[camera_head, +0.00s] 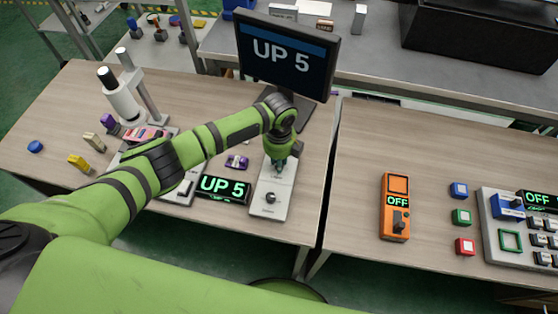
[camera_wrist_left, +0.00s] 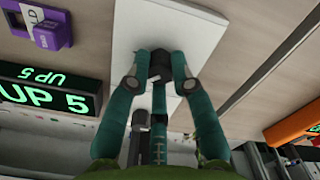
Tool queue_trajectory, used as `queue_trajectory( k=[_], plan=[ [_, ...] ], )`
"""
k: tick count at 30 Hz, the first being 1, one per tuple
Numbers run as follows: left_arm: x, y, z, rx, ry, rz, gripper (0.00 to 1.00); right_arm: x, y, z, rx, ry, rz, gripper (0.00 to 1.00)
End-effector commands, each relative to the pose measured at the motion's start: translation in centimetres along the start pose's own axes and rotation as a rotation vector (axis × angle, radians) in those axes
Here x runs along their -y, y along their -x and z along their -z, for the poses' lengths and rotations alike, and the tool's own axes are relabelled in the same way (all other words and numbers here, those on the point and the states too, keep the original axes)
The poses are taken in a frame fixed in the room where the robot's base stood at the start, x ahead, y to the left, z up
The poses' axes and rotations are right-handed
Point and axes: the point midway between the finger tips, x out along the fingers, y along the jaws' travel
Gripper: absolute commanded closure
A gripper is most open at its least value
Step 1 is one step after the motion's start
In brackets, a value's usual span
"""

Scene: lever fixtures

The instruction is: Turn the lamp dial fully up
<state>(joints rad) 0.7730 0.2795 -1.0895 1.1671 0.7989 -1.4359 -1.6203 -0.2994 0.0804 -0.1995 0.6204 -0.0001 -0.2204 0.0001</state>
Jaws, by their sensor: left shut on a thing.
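My left gripper (camera_head: 278,165) points down over the panel's far part. In the wrist view its teal fingers (camera_wrist_left: 160,58) are closed around a dark dial (camera_wrist_left: 160,68) standing on the white panel (camera_wrist_left: 190,30). The fingers hide much of this dial, so its pointer angle cannot be told. A small display (camera_head: 223,187) beside the panel reads "UP 5" in green. The monitor (camera_head: 287,55) behind also reads "UP 5". My right gripper is not in view.
A purple block (camera_head: 237,161) lies just left of the panel. A microscope-like stand (camera_head: 125,95) and small coloured blocks are further left. An orange box (camera_head: 395,207) reading "OFF" is on the right table, past a gap between tables.

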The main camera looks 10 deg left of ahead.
Motion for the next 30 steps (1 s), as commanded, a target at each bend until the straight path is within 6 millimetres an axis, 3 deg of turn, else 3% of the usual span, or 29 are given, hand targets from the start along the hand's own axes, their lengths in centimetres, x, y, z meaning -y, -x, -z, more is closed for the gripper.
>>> queue_trajectory(
  k=[18,30],
  plan=[
    [-0.2,-0.3,0.1,-0.003,-0.556,-0.005,1.0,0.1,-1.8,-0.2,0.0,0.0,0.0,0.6],
    [-0.2,-0.2,0.1,-0.004,-0.751,-0.004,1.0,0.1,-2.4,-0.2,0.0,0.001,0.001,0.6]
  ],
)
